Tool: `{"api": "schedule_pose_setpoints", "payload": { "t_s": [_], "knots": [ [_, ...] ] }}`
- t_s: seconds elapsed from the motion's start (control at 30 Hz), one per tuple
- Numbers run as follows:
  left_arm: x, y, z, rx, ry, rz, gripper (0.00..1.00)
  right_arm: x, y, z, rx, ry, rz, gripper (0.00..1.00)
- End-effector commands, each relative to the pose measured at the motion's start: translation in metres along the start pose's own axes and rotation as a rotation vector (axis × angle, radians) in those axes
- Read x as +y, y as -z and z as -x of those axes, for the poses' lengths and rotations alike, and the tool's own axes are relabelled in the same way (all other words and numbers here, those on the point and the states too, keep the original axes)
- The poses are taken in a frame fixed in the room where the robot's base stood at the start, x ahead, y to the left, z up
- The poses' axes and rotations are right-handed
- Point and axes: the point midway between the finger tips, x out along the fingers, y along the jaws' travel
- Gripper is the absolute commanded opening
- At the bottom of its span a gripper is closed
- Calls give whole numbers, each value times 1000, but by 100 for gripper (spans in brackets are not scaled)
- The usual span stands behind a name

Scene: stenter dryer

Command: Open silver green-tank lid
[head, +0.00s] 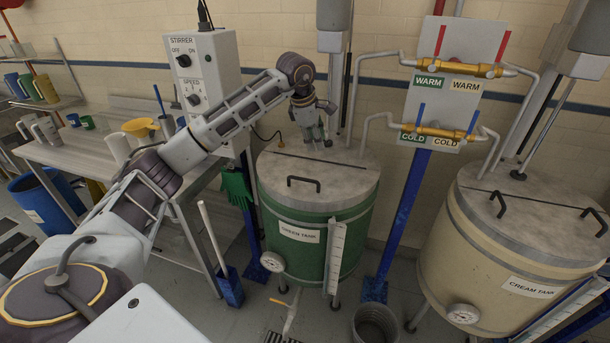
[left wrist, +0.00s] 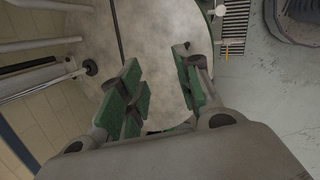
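The green tank (head: 315,238) stands at the middle of the head view, with a silver lid (head: 335,185) lying flat and shut on top. A dark seam crosses the lid, and a black bar handle (head: 304,183) is on its front part. My left gripper (head: 318,139) is above the back part of the lid, behind the handle, pointing down. In the left wrist view the gripper's green-padded fingers (left wrist: 158,88) are apart with nothing between them. The lid (left wrist: 160,35) shows beyond them; its handle is not visible there. My right gripper is out of view.
A cream tank (head: 520,235) stands to the right. Warm and cold pipes (head: 445,132) on a blue post rise between the tanks. The stirrer control box (head: 203,75) and a table with jugs (head: 75,150) are at left. A dark bucket (head: 375,325) is on the floor.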

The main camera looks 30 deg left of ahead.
Motion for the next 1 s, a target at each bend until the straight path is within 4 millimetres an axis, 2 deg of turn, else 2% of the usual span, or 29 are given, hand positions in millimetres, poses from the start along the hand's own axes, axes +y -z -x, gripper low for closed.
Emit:
{"api": "schedule_pose_setpoints", "payload": {
  "t_s": [0.1,0.3,0.5,1.0],
  "knots": [
    [-6,17,1,75,29,-41,34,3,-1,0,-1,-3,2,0],
    [-21,37,4,163,108,-132,34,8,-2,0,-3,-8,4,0],
    [-22,39,4,165,118,-186,34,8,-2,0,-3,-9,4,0],
    [-23,39,0,164,118,-187,34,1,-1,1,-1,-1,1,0]
  ]
}}
